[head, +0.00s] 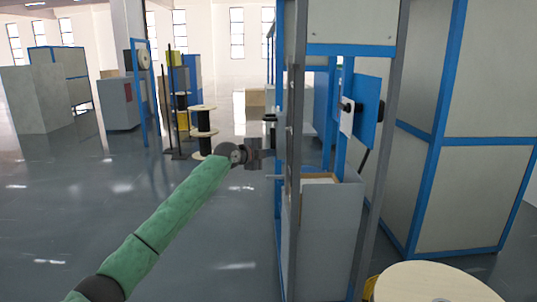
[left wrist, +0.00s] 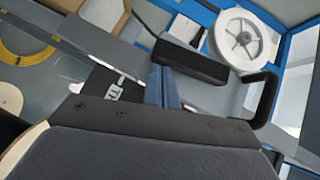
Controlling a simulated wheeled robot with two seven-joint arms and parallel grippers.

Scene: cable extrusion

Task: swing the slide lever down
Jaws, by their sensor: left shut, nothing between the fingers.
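My left gripper (head: 276,143) is at the near grey post of the blue-framed machine in the head view. Its tips are partly hidden there. In the left wrist view its blue fingers (left wrist: 163,88) are together with nothing between them. A black, bar-like grip (left wrist: 190,62) on a thin dark rod lies just beyond the fingertips and looks like the slide lever; contact cannot be told. A small dark part (head: 269,118) shows just above the gripper in the head view; I cannot tell whether it is the same lever. My right gripper is not in view.
The grey post (head: 294,130) and a grey box (head: 330,235) of the machine stand close on the right. A white wheel (left wrist: 243,40) is near the grip. A wooden reel (head: 430,284) is at the lower right.

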